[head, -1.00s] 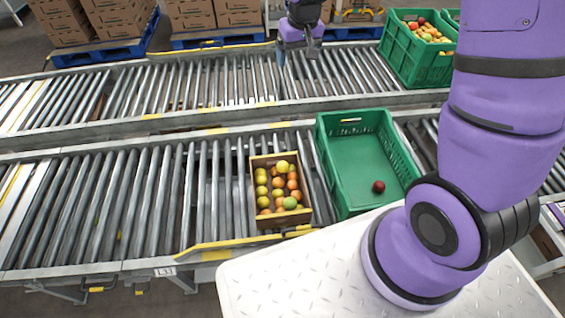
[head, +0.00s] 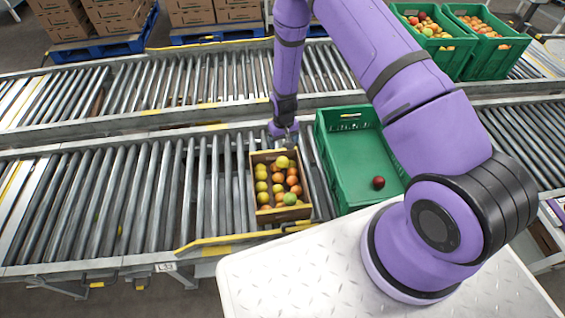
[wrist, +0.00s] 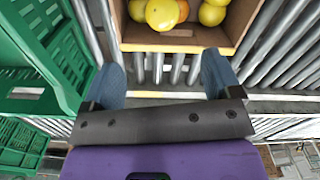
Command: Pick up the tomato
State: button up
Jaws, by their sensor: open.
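In the head view a small cardboard box (head: 306,211) holds several tomatoes, yellow, orange and green. A yellow tomato (head: 282,162) sits high at its far edge. One dark red tomato (head: 378,182) lies alone in the green crate (head: 335,192). My gripper (head: 284,138) is just beyond the far side of the box. In the wrist view my gripper (wrist: 168,75) has two blue fingers spread apart with nothing between them. The box (wrist: 195,40) is past the fingertips, with a yellow tomato (wrist: 162,13) near its wall. Which tomato the task means is not clear.
The box and green crate stand side by side on the near roller conveyor (head: 150,195). A second roller conveyor (head: 190,85) runs behind it. Full green crates (head: 496,58) stand at the back right. The conveyor left of the box is clear.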

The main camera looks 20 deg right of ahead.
aim_at(283, 159)
jog(key=shift+s+f, duration=0.25)
jog(key=shift+f, duration=0.75)
jog(key=shift+w+a+f, duration=0.1)
jog(key=shift+f, duration=2.5)
jog(key=shift+w+a+f, duration=0.1)
jog(key=shift+f, duration=2.5)
jog(key=shift+s, duration=0.1)
jog(key=c, duration=0.8)
